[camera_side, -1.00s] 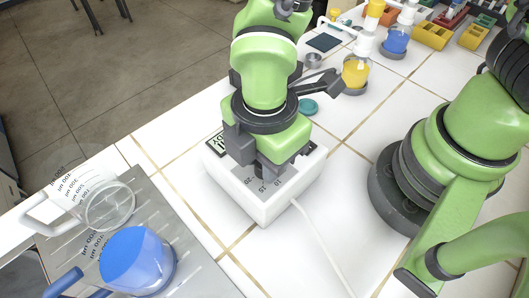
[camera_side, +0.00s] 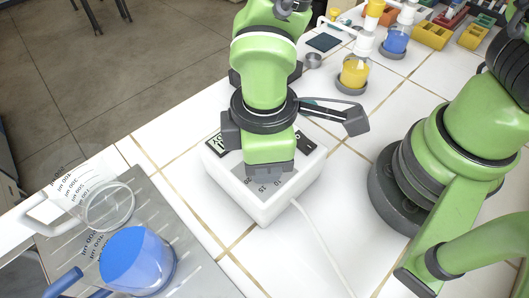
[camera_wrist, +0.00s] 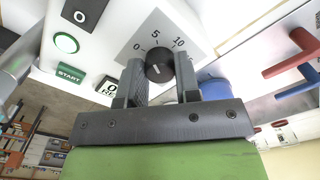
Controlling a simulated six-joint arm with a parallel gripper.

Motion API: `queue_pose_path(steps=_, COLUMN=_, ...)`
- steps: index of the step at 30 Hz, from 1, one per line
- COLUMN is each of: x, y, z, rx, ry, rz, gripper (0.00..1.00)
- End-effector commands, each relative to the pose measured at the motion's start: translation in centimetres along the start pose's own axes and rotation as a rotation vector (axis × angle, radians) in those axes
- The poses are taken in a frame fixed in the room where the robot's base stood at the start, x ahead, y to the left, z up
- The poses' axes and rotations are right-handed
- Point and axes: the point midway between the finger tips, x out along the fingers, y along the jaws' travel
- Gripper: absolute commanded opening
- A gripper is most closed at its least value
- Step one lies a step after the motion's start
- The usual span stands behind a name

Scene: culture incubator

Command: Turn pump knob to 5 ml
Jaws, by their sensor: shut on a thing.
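The pump (camera_side: 262,205) is a white box with a grey dial plate, standing on the tiled bench under my gripper (camera_side: 268,172). In the wrist view, its round black knob (camera_wrist: 159,64) sits between the two fingers of my gripper (camera_wrist: 159,76), which is shut on it. The dial marks 0, 5 and 10 show around the knob's far side. A small light mark shows on the knob, but I cannot tell for sure which number it points to. In the side view the knob is hidden by my gripper.
The wrist view shows a green light (camera_wrist: 66,43) and a green START button (camera_wrist: 70,74) beside the dial. A beaker of blue liquid (camera_side: 138,262) and an empty glass beaker (camera_side: 108,207) stand left of the pump. A yellow bottle (camera_side: 355,72) stands behind.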

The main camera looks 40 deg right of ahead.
Motion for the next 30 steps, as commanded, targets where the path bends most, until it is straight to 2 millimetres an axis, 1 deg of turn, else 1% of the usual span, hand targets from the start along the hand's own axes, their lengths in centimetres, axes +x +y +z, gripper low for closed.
queue_pose_path(steps=6, x=-0.08, y=0.02, z=-0.13, rx=0.126, ry=0.006, rz=0.0, gripper=0.07)
queue_pose_path(steps=12, x=-0.08, y=0.03, z=-0.14, rx=0.193, ry=0.006, rz=0.0, gripper=0.07)
queue_pose_path(steps=29, x=-0.09, y=0.03, z=-0.17, rx=0.219, ry=0.007, rz=0.0, gripper=0.07)
queue_pose_path(steps=30, x=-0.09, y=0.03, z=-0.17, rx=0.219, ry=0.007, rz=0.0, gripper=0.4)
